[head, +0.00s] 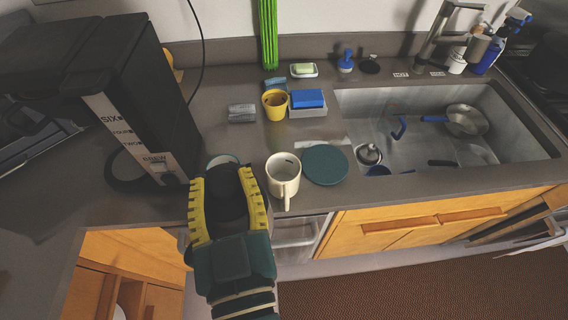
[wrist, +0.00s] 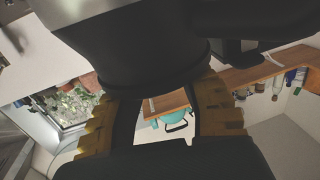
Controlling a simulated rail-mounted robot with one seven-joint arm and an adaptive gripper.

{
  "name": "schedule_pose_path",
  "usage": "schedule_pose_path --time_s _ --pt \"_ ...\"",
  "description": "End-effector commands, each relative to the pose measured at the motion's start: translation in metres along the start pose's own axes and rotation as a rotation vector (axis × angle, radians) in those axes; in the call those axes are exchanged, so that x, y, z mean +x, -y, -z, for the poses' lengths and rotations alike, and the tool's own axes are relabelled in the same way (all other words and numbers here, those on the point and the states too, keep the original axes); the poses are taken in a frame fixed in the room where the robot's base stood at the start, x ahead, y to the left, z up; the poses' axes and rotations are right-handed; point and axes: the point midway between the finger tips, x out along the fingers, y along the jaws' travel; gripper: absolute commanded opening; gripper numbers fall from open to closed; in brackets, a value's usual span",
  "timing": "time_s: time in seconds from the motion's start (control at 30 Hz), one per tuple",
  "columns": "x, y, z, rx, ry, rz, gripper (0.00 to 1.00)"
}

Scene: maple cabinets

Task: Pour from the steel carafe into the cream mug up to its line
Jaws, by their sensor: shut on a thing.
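The cream mug (head: 283,180) stands upright on the counter, its handle toward the front. A short dark mark shows on its inner wall; I cannot make out any liquid in it. My gripper (head: 224,180) is just left of the mug, its yellow fingers on either side of a dark, rounded body, which I take to be the steel carafe (head: 230,203). In the wrist view the carafe (wrist: 130,50) fills the upper middle, between the fingers of my gripper (wrist: 160,105). Its spout and contents are hidden, and no stream shows.
A pale round rim (head: 222,160) shows just beyond my fingers. The black coffee machine (head: 140,90) stands close on the left. A teal round mat (head: 325,165) lies right of the mug, before the sink (head: 430,150). A yellow cup (head: 275,106) and blue sponge (head: 308,98) stand behind.

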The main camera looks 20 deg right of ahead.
Motion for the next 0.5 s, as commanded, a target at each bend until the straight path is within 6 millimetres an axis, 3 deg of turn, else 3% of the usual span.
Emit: schedule_pose_path --time_s 0.03,0.5 --pt "0.000 -0.002 0.007 0.010 -0.001 -0.001 0.00" --pt "0.021 -0.023 0.004 0.164 0.151 -0.001 0.00"
